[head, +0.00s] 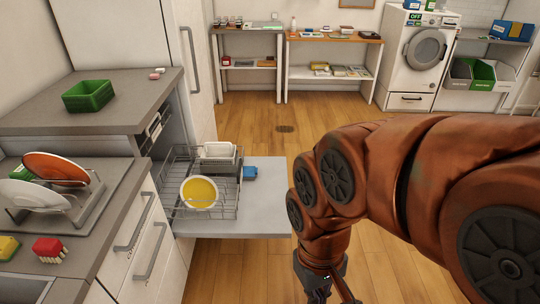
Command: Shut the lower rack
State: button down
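The lower rack (172,187) is a grey wire basket pulled out of the dishwasher over its lowered door (264,218). In the rack are a yellow-centred plate or bowl (200,193), a white container (218,151) and a blue item (250,173) at or just beyond its right edge; I cannot tell which. My gripper (325,292) hangs low at the bottom of the head view, to the right of the door and apart from the rack. Its tips run out at the frame's bottom edge, so its opening is unclear.
The counter at left holds a green basket (88,96) and a rack of plates (58,168). Cabinet handles (134,224) stick out in front of the dishwasher. Open wooden floor (270,122) lies beyond the door, with shelves and a washing machine (421,55) at the back.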

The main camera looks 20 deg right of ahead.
aim_at(216, 170)
jog(key=u, duration=0.05)
jog(key=i, duration=1.15)
jog(key=u, duration=0.6)
